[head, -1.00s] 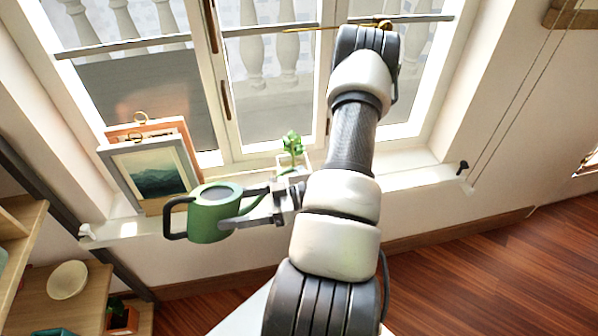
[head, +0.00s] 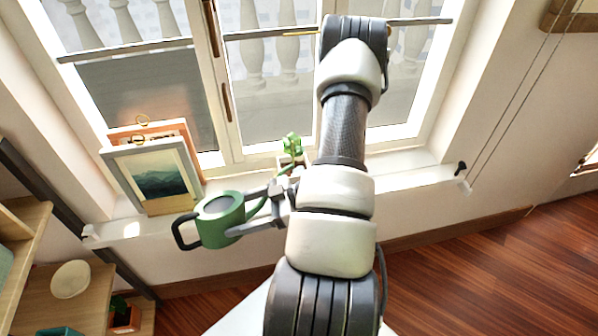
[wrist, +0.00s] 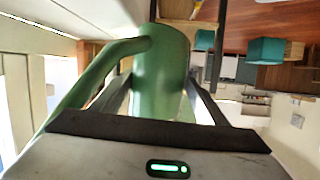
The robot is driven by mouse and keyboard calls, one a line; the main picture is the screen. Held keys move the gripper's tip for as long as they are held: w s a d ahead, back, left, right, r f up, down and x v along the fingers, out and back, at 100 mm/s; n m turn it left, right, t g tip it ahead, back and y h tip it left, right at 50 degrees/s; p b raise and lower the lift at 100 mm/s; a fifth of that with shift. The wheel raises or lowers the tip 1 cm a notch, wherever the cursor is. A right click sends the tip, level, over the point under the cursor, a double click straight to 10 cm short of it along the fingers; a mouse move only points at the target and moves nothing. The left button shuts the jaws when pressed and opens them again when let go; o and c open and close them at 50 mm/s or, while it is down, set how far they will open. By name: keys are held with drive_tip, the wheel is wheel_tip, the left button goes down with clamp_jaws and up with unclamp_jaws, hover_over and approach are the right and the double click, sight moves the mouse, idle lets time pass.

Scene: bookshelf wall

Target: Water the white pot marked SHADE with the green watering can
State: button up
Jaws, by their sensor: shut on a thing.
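The green watering can (head: 222,229) is held in the air in front of the window sill, its black handle pointing left and its green spout curving right toward the plant. My gripper (head: 252,211) is shut on the can's body from the right. In the wrist view the can's body (wrist: 163,75) stands between the fingers, with the spout running down the left side.
Framed pictures (head: 155,180) lean on the sill behind the can. A wooden shelf (head: 85,300) with a pale bowl (head: 70,280) is at the lower left. The sill (head: 410,178) right of my arm looks clear.

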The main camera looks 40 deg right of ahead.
sight(197, 223)
drive_tip(key=shift+a+r, duration=0.1)
drive_tip(key=shift+r, duration=0.05)
drive_tip(key=shift+w+a+r+p, duration=0.2)
drive_tip(key=shift+a+r+p, duration=0.45)
drive_tip(key=shift+a, duration=0.6)
drive_tip(key=shift+w+a+r+p, duration=0.2)
drive_tip(key=shift+a+r+p, duration=0.4)
drive_tip(key=shift+a, duration=0.7)
drive_tip(key=shift+w+a+r+p, duration=0.2)
drive_tip(key=shift+a+r+p, duration=0.45)
drive_tip(key=shift+a, duration=0.6)
drive_tip(key=shift+r, duration=0.1)
